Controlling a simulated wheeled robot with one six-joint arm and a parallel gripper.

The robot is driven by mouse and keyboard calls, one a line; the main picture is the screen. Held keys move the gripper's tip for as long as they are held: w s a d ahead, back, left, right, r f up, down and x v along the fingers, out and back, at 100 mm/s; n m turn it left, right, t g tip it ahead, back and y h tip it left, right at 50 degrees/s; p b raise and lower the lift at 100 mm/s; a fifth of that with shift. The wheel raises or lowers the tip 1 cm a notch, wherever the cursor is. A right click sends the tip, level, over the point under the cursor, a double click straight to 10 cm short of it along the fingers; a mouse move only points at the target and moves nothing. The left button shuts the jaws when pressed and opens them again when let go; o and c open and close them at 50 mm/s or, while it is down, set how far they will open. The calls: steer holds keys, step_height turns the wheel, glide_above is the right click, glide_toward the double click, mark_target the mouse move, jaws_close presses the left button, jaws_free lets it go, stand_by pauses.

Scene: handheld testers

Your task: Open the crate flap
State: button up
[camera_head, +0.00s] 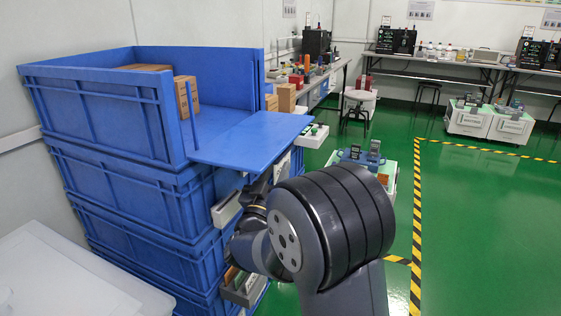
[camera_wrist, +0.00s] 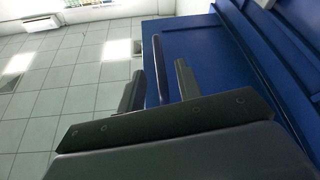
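The top blue crate (camera_head: 100,95) of a stack has its flap (camera_head: 245,140) folded outward, lying nearly level on the right side of the crate. The crate's right side shows a wide gap above the flap. In the head view my arm is below and in front of the flap, and its wrist hides my gripper's fingers. In the wrist view my gripper (camera_wrist: 158,84) has its two fingers apart. A thin blue strip (camera_wrist: 156,68) stands between them with room on both sides. It looks like an edge of the flap, but I cannot be sure.
Cardboard boxes (camera_head: 187,95) sit inside the top crate. More blue crates (camera_head: 130,190) are stacked below. A white surface (camera_head: 60,280) is at the lower left. Benches with testers (camera_head: 440,62) stand at the back. The green floor (camera_head: 480,220) on the right is mostly clear.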

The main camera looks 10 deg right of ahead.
steer(key=shift+x, duration=2.1)
steer(key=shift+c, duration=0.2)
jaws_close()
